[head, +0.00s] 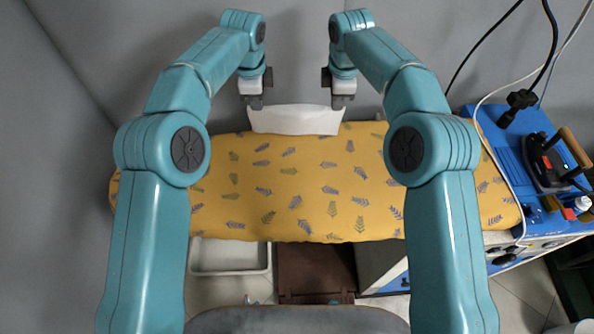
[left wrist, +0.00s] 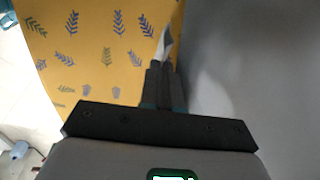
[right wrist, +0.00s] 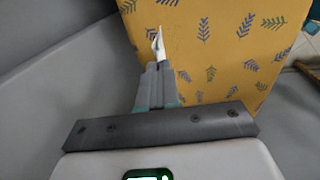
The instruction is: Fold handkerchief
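A white handkerchief (head: 296,120) hangs between my two grippers at the far edge of the yellow leaf-patterned ironing board (head: 290,185). Its top edge sags slightly between the grippers. My left gripper (head: 254,103) is shut on its left corner; in the left wrist view a bit of white cloth (left wrist: 164,45) sticks out from the closed fingers (left wrist: 158,75). My right gripper (head: 339,103) is shut on its right corner, and white cloth (right wrist: 157,42) shows at its closed fingertips (right wrist: 157,70). I cannot tell whether the lower edge touches the board.
A blue ironing station (head: 525,150) with an iron (head: 548,165) and hanging cables stands at the right. A white tray (head: 230,257) lies below the board's near edge. Grey walls close off the back and left. The board is otherwise bare.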

